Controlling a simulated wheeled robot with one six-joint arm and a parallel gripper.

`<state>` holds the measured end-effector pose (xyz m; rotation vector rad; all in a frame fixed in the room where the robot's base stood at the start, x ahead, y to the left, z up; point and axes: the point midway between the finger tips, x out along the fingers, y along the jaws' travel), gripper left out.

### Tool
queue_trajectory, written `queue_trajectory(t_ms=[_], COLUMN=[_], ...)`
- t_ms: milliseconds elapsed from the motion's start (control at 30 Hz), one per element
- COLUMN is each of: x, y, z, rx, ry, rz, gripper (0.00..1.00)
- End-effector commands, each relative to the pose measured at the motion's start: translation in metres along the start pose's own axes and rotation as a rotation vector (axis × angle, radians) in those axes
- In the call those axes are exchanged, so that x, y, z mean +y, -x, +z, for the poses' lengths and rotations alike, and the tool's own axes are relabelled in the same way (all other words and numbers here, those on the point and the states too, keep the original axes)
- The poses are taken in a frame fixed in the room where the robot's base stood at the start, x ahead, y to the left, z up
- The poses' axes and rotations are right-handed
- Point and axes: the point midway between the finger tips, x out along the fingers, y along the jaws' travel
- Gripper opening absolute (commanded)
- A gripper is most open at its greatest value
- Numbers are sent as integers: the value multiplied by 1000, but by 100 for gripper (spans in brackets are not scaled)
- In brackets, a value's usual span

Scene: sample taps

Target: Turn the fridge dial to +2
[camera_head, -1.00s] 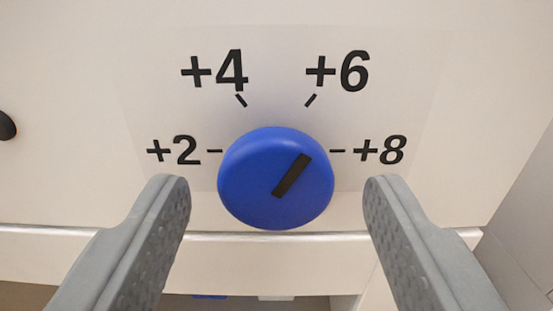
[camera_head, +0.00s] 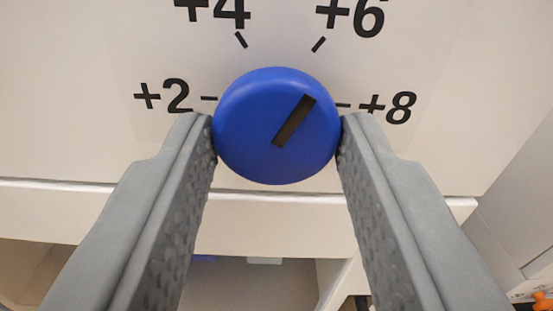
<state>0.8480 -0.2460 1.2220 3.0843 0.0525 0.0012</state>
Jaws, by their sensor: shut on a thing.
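The blue round fridge dial (camera_head: 260,145) sits on a pale panel (camera_head: 90,60). Its dark pointer bar (camera_head: 294,121) slants up to the right, toward the +6 mark (camera_head: 319,44). The +2 label (camera_head: 163,96) is to the left of the dial, the +4 label (camera_head: 213,12) up left, the +6 label (camera_head: 350,15) up right and the +8 label (camera_head: 387,107) to the right. My gripper (camera_head: 276,132) is shut on the dial, one finger against its left side and one against its right.
A pale ledge (camera_head: 90,194) runs below the panel, with an open space under it. A pale wall or cabinet (camera_head: 515,205) stands at the right. A small orange thing (camera_head: 543,302) shows at the lower right corner.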

Motion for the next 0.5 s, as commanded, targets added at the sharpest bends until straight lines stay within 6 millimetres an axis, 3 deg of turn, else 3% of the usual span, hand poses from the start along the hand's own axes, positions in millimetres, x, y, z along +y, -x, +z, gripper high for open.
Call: queue_trajectory(t_ms=[500], x=[1], y=[0], z=[0], rx=[0], ry=[413], rz=[0], gripper=[15])
